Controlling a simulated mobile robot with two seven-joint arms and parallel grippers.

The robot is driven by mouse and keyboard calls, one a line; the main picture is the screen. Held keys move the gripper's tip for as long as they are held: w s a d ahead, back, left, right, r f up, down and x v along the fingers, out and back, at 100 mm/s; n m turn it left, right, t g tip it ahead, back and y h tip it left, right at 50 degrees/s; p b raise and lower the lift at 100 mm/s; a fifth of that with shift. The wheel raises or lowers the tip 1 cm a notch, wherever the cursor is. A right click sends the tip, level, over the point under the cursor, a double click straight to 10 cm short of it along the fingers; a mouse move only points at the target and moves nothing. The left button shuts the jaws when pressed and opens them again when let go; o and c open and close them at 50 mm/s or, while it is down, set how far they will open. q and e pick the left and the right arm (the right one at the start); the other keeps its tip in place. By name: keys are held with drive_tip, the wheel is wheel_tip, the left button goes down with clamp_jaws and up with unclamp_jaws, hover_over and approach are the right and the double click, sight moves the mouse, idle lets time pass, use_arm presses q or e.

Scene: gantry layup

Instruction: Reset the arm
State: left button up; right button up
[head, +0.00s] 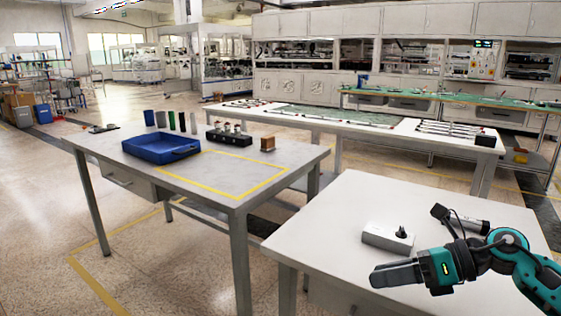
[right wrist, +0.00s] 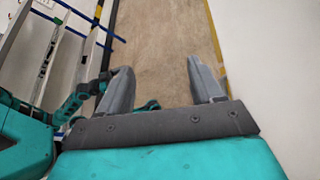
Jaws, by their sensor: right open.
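My right arm (head: 510,255) reaches in from the right edge in the head view, over the front right white table. My right gripper (head: 378,276) points left above the near part of that table, and nothing is between its fingers. In the right wrist view the right gripper (right wrist: 160,68) has its two grey fingers well apart, with bare floor beyond them. Teal and dark parts of my own body show at the left of that view. My left gripper does not show in the head view.
A second table (head: 215,170) holds a blue tray (head: 160,152), several upright coloured pieces, a black rack (head: 230,137) and a brown box (head: 267,143). Floor is clear at left.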

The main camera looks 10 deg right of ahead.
drive_tip(key=s+a+f+m+t, duration=0.1)
drive_tip(key=a+m+t, duration=0.35)
drive_tip(key=m, duration=0.45)
drive_tip(key=s+a+f+m+t, duration=0.1)
drive_tip(key=a+f+m+t, duration=0.15)
drive_tip(key=m+t, duration=0.5)
drive_tip(key=s+a+f+m+g+h, duration=0.25)
drive_tip(key=s+f+m+h, duration=0.25)
drive_tip(key=s+f+m, duration=0.5)
drive_tip(key=s+a+f+m+g+h, duration=0.1)
drive_tip(key=s+f+m+g+h, duration=0.45)
drive_tip(key=m, duration=0.85)
use_arm(q)
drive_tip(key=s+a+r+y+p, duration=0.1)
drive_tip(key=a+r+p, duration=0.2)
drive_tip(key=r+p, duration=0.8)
drive_tip(key=p, duration=0.6)
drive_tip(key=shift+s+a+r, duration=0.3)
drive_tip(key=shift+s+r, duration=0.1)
use_arm(e)
drive_tip(key=w+d+r+t, duration=0.1)
drive_tip(key=d+r, duration=0.3)
drive_tip(key=r, duration=0.6)
drive_tip(key=shift+r+t, duration=0.15)
drive_tip(key=shift+t, duration=0.35)
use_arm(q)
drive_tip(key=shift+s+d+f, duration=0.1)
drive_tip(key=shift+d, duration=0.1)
